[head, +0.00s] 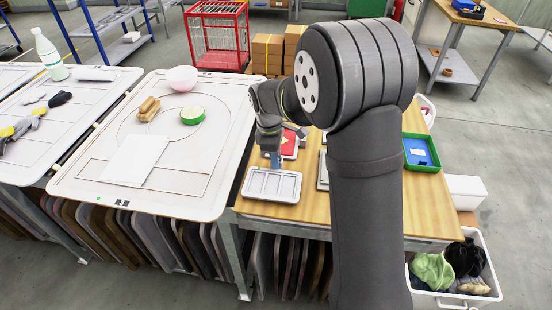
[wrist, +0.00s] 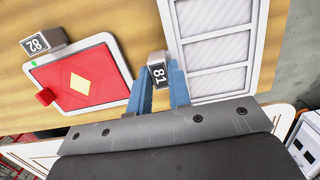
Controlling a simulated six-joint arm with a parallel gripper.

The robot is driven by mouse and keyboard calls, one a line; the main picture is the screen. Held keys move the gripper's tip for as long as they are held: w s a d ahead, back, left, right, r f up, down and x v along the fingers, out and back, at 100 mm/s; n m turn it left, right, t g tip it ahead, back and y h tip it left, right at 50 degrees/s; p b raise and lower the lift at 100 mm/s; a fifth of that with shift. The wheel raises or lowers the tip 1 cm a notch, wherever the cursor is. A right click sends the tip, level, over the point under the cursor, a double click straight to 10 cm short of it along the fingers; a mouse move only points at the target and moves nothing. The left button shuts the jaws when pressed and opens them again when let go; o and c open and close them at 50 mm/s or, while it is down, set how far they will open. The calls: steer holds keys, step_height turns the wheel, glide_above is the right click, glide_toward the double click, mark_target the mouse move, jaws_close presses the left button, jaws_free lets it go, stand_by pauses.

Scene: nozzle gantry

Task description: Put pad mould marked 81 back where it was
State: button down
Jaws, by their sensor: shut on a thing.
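The pad mould marked 81 is a pale grey tray with three ribbed compartments. In the head view the mould (head: 271,184) is at the front left of the wooden table; in the wrist view the mould (wrist: 218,62) fills the upper right. Its dark tab marked 81 (wrist: 158,84) sits between the blue fingers of my gripper (wrist: 160,74), which is shut on it. My gripper (head: 275,159) shows at the mould's far edge in the head view. I cannot tell whether the mould touches the table or hangs just above it.
A red mould with a yellow diamond (wrist: 79,81), tabbed 82 (wrist: 36,44), lies beside mould 81. Another pale mould (head: 322,174) is partly hidden behind my arm. A green-rimmed blue tray (head: 436,166) is at right. A large white board (head: 75,183) stands left.

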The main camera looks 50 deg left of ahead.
steer(key=shift+f, duration=0.35)
steer(key=shift+f, duration=0.2)
steer(key=c, duration=1.3)
jaws_free()
steer(key=shift+r, duration=0.1)
steer(key=r, duration=0.8)
steer(key=s+a+r, duration=0.1)
steer(key=r, duration=0.3)
